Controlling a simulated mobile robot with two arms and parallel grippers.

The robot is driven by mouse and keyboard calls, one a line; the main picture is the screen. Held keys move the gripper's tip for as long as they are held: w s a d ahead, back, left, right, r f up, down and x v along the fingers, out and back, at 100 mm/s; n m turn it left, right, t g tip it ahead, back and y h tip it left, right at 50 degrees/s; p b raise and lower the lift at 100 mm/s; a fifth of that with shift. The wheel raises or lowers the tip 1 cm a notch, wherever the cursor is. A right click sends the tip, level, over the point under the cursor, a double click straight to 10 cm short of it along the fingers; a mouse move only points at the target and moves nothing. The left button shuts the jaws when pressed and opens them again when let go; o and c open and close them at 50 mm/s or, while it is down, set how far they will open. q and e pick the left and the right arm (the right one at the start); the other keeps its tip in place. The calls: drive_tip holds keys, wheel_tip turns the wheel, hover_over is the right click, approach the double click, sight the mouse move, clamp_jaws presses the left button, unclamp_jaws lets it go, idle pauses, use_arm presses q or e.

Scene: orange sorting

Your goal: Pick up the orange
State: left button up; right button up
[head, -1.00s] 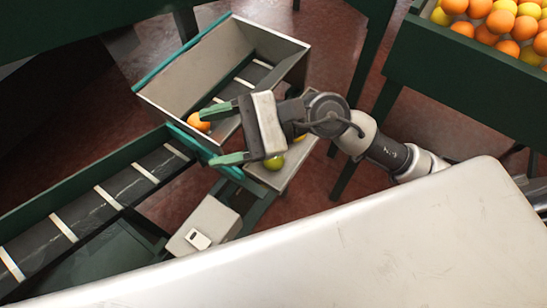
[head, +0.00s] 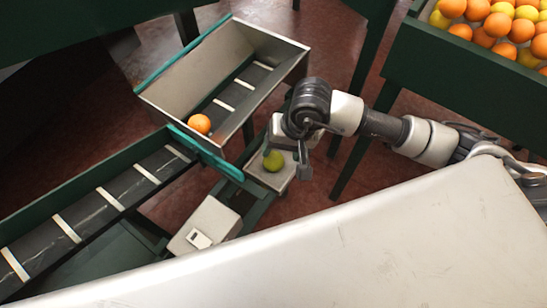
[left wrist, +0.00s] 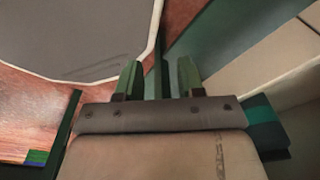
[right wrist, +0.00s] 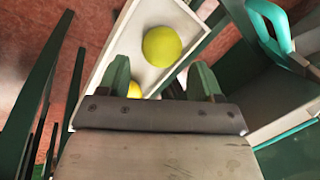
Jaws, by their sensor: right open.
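An orange (head: 200,123) lies at the lower left end of the metal hopper (head: 180,75), clear of both grippers. My right gripper (right wrist: 160,80) is open and empty over a small pale tray (right wrist: 118,70). In that tray a yellow-green fruit (right wrist: 162,46) lies beyond the fingertips; it also shows in the head view (head: 273,160). A second, yellow-orange fruit (right wrist: 134,90) is partly hidden behind the left finger in the right wrist view. My left gripper (left wrist: 160,80) has its fingers apart with nothing between them; it is not in the head view.
A slatted conveyor (head: 100,205) runs down to the left from the hopper. A green bin (head: 470,75) full of oranges and yellow fruit stands at the upper right. A pale metal surface (head: 330,255) fills the front. A small grey box (head: 205,225) stands beside the conveyor.

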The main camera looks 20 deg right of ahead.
sight(276, 157)
drive_tip(key=p+x, duration=0.1)
drive_tip(key=x, duration=0.2)
drive_tip(key=shift+a+f, duration=0.25)
drive_tip(key=shift+f, duration=0.1)
drive_tip(key=shift+w+a+f, duration=0.1)
drive_tip(key=shift+f, duration=0.45)
drive_tip(key=c, duration=0.7)
drive_tip(key=shift+r, duration=0.15)
